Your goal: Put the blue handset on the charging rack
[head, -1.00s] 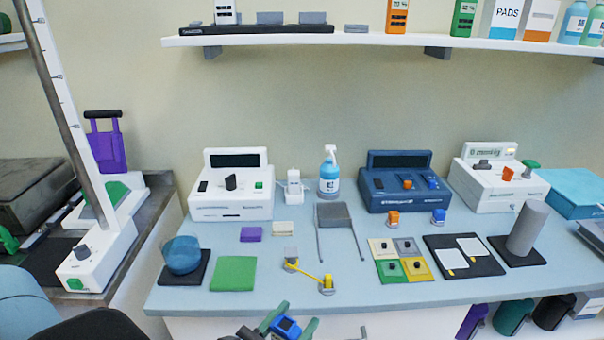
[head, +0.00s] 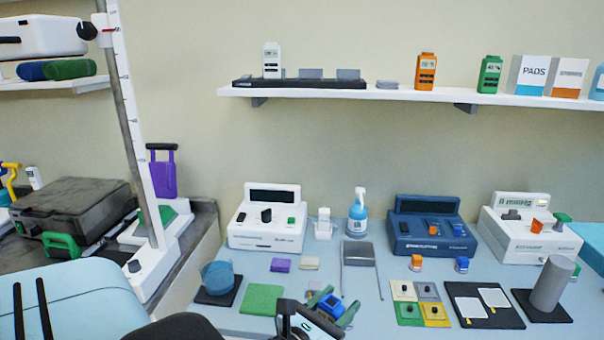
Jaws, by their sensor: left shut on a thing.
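The blue handset (head: 328,305) is at the bottom centre of the head view, between the green-tipped fingers of my left gripper (head: 331,303). The gripper is shut on it and appears above the front of the blue-grey counter; its wrist hides part of the handset. The charging rack (head: 300,84) is a long black bar on the left part of the white wall shelf. A white handset (head: 272,61) stands upright near its left end, with grey blocks along the bar to the right. My right gripper is not in view.
An orange handset (head: 425,72) and a green handset (head: 489,75) stand on the shelf (head: 400,95), right of a small grey block (head: 387,85). A spray bottle (head: 357,213) and device consoles stand along the counter's back. A tall pole (head: 140,130) rises at left.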

